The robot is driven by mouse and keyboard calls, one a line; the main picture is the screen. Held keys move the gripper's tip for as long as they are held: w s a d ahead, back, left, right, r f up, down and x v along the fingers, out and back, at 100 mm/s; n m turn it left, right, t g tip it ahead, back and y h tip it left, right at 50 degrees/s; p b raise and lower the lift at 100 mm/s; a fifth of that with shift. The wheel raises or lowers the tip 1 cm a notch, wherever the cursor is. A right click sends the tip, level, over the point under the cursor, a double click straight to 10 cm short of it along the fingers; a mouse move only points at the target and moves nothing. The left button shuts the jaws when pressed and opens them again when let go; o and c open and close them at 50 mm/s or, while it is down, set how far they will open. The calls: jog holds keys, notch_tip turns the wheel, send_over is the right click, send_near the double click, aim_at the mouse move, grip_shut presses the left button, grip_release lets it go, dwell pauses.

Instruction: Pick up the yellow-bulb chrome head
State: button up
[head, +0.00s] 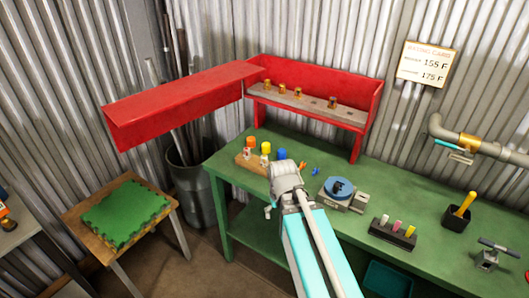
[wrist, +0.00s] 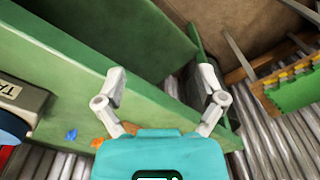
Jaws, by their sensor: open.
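The yellow-bulb chrome head (head: 265,149) stands upright in a wooden block (head: 243,161) at the left end of the green workbench (head: 425,262). It is between an orange-bulb head (head: 251,143) and a blue-bulb head (head: 281,154). My gripper (head: 271,208) is at the bench's front edge, nearer the camera than the block and apart from the yellow head. In the wrist view my gripper (wrist: 161,75) has its fingers spread wide with nothing between them.
A red shelf (head: 350,88) with brass fittings stands at the bench's back. A turntable-like fixture (head: 337,190) is right of my gripper. Small blue (head: 302,166) and orange (head: 315,171) pieces lie nearby. A stool (head: 130,215) and bin (head: 191,183) stand left of the bench.

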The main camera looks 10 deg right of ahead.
notch_tip(320, 180, up, 10)
jog(key=w+n+p, duration=0.1)
jog(key=w+p, duration=0.2)
jog(key=p, duration=0.6)
notch_tip(320, 180, up, 6)
jog(key=n+p, duration=0.6)
jog(key=n, duration=1.1)
send_over(265, 156)
jog(key=shift+s+a+r+g, duration=0.1)
jog(key=shift+s+a+g, duration=0.1)
jog(key=shift+g, duration=0.1)
notch_tip(265, 156, down, 9)
jog(key=b, duration=0.8)
jog(key=shift+r+b, duration=0.2)
jog(key=shift+b, duration=0.2)
jog(key=shift+f, duration=0.1)
jog(key=shift+w+d+f+b, duration=0.1)
jog(key=shift+w+f+b, duration=0.05)
jog(key=shift+f+b, duration=1.15)
jog(key=shift+w+f+b, duration=0.1)
jog(key=shift+f+b, duration=1.1)
jog(key=shift+b, duration=0.1)
